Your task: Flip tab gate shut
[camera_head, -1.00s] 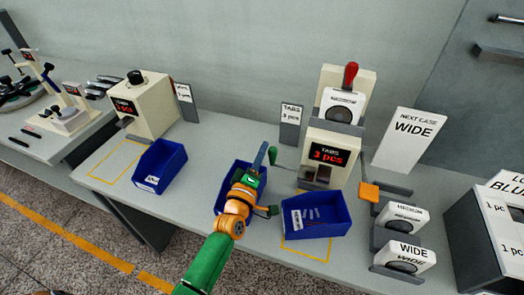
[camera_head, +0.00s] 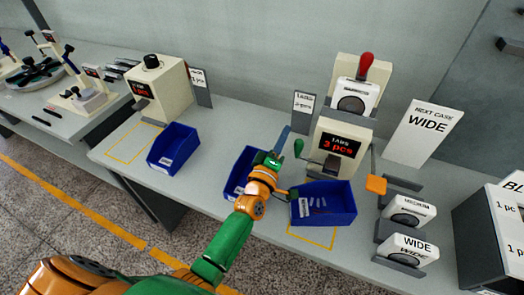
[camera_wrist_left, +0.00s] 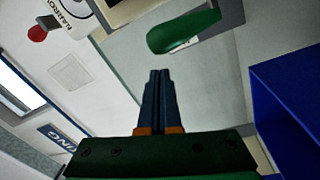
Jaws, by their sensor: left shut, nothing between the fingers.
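The tabs dispenser (camera_head: 335,145) is a cream box whose red display reads 3 pcs. A green paddle-shaped handle (camera_head: 299,147) stands at its left side and shows large near the top of the left wrist view (camera_wrist_left: 183,31). An orange paddle (camera_head: 376,184) sticks out at the dispenser's right side. I cannot tell which is the gate's handle. My left gripper (camera_head: 285,133) is shut and empty, its blue fingers just left of the green handle. In the left wrist view its fingertips (camera_wrist_left: 160,76) point just below the handle, seemingly apart from it. My right gripper is not in view.
A blue bin (camera_head: 323,204) with several small tabs stands before the dispenser. Another blue bin (camera_head: 240,173) is partly behind my left arm; a third (camera_head: 173,149) is farther left. A TABS sign (camera_head: 303,104) stands behind the fingers. MEDIUM and WIDE blocks (camera_head: 407,212) are at right.

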